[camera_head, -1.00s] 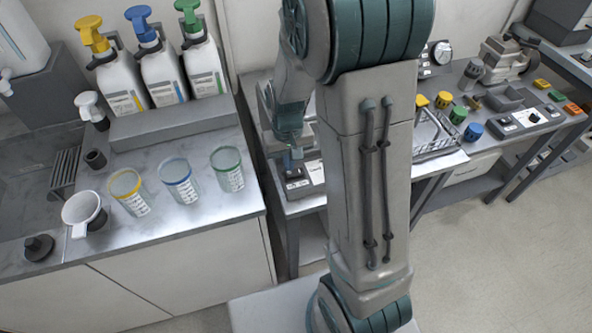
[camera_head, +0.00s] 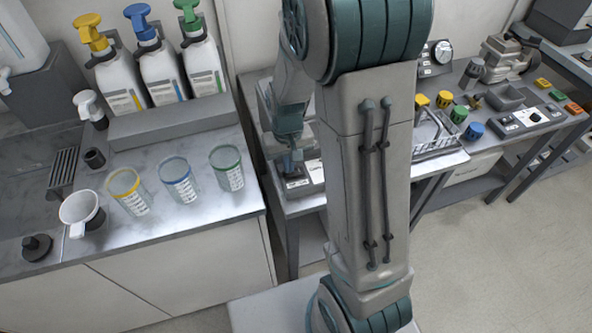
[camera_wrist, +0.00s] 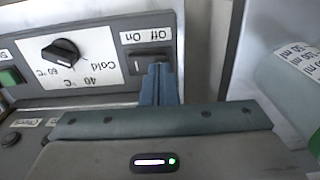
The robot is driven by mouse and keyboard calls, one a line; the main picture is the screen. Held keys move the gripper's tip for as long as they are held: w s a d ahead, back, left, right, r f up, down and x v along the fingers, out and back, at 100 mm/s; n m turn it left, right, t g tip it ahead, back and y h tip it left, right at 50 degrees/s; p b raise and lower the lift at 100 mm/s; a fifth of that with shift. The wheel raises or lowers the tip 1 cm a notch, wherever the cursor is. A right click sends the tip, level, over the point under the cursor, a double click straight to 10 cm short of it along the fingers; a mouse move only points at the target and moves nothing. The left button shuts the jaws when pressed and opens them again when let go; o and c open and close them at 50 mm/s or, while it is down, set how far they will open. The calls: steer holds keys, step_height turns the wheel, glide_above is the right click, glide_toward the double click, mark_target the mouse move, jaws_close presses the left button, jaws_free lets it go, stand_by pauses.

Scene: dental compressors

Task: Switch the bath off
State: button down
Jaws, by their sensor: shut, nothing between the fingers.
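The bath's front panel (camera_wrist: 95,62) fills the upper left of the wrist view, upside down. It carries a black knob (camera_wrist: 60,52) with Cold, 40 °C and 60 °C marks, and a dark rocker switch (camera_wrist: 138,64) labelled On and Off. My gripper (camera_wrist: 160,72) is shut and empty, its fingertips at the Off side of the switch and covering part of it. I cannot tell whether they touch it or which way it is set. In the head view my gripper (camera_head: 291,166) is low over the bath's front (camera_head: 298,184); my arm hides most of the bath.
A counter at the left holds several pump bottles (camera_head: 162,68), clear beakers (camera_head: 178,182) and a white cup (camera_head: 80,212). A wire rack (camera_head: 438,140) and a control box (camera_head: 525,121) stand right of my arm. A labelled container (camera_wrist: 295,75) is at the wrist view's right.

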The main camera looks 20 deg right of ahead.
steer(key=shift+f+b, duration=0.35)
steer(key=shift+f, duration=0.15)
steer(key=shift+r, duration=0.1)
steer(key=shift+r+p, duration=2.65)
steer(key=shift+r, duration=0.8)
steer(key=shift+r, duration=0.1)
steer(key=s+r+t, duration=0.3)
steer(key=s+r, duration=1.1)
steer(key=shift+s, duration=0.3)
